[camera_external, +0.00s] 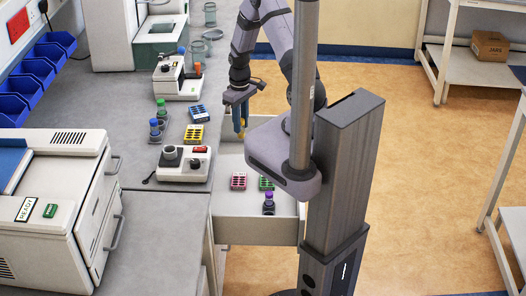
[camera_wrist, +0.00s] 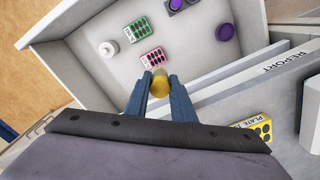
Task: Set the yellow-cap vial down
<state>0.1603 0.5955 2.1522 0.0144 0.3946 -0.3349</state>
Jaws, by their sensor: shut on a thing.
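My gripper (camera_wrist: 161,98) is shut on the yellow-cap vial (camera_wrist: 160,77); its yellow cap shows between the blue fingertips in the wrist view. In the external view, my gripper (camera_external: 240,132) holds it over the back part of the open white drawer (camera_external: 262,235). The vial's body is mostly hidden behind the cap and fingers. I cannot tell whether the vial touches the drawer floor.
In the drawer are a pink rack (camera_wrist: 153,57), a green rack (camera_wrist: 138,29), a purple-capped vial (camera_external: 268,204) and a white round item (camera_wrist: 108,49). A yellow rack (camera_external: 195,134) sits on the bench beside the drawer. Drawer walls surround the space.

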